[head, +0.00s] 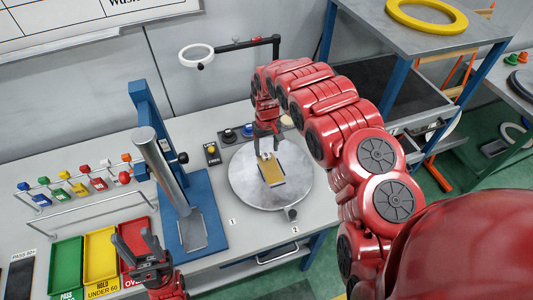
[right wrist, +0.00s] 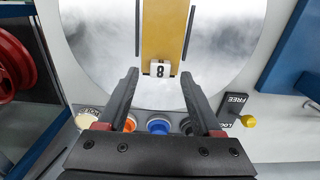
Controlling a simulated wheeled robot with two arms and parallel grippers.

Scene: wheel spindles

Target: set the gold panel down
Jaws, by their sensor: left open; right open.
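The gold panel (head: 271,173) lies on the round grey turntable (head: 242,184). In the right wrist view the panel (right wrist: 163,30) lies on the disc (right wrist: 100,40), with a white tag marked 8 (right wrist: 160,69) at its near end. My right gripper (head: 266,155) is over the panel's far end in the head view. In the right wrist view its fingers (right wrist: 158,74) are spread apart either side of the tag, with gaps to the panel. My left gripper (head: 134,242) is open and empty near the coloured trays, away from the panel.
A blue press-like stand (head: 205,218) with a grey cylinder stands left of the turntable. Green, yellow and red trays (head: 100,252) are at the front left. Knobs (head: 229,135) line the turntable's back side. A ring lamp (head: 196,55) hangs behind. A LOCK/FREE lever (right wrist: 247,121) is near my right gripper.

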